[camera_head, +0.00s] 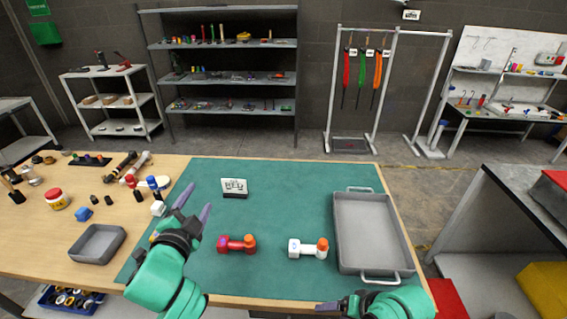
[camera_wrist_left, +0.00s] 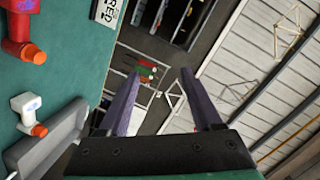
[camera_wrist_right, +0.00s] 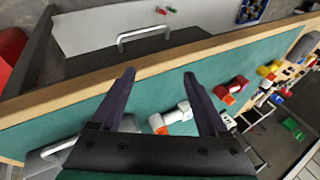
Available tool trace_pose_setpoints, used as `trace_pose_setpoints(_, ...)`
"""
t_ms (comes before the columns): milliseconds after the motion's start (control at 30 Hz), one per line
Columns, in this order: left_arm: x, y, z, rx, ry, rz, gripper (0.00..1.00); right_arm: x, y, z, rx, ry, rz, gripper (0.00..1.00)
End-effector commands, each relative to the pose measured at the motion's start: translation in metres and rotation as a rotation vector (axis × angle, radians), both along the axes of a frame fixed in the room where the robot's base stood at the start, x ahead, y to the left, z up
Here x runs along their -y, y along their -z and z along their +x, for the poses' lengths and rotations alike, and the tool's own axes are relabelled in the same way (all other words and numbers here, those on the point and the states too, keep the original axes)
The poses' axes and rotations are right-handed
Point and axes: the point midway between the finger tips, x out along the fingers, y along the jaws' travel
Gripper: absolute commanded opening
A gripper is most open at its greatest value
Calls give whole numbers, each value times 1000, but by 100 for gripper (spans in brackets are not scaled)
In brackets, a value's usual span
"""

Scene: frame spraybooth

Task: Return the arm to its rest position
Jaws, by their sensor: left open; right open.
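My left gripper (camera_head: 195,205) is open and empty, raised over the left part of the green mat (camera_head: 290,190). Its two spread fingers also show in the left wrist view (camera_wrist_left: 159,72), with nothing between them. My right gripper (camera_head: 330,306) is low at the front edge of the table, partly cut off by the frame. In the right wrist view (camera_wrist_right: 159,73) its fingers are apart and empty. A red part (camera_head: 230,244) with an orange end lies on the mat to the right of my left gripper. A white part (camera_head: 300,248) with an orange end lies farther right.
A grey tray (camera_head: 370,226) with handles stands on the mat's right side. A small card sign (camera_head: 234,186) stands at the back. A small grey bin (camera_head: 97,243), jars and tools occupy the wooden table's left side. The mat's middle is clear.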

Motion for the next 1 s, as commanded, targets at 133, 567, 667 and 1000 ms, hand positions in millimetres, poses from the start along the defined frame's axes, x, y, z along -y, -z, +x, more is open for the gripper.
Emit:
trace_pose_setpoints(133, -32, 89, -54, -377, -225, -319, 66, 37, -2, -17, 61, -112, -190, 77)
trace_pose_setpoints(567, -28, 197, -215, -1058, -613, -724, 66, 107, -16, -55, 76, -322, -531, 77)
trace_pose_setpoints(667, -27, 244, -206, -1071, -618, -711, 66, 105, 31, -47, 57, -332, -526, 77)
trace_pose_setpoints(1000, -27, 412, -218, -1131, -635, -681, 66, 103, 199, -60, -6, -359, -515, 77)
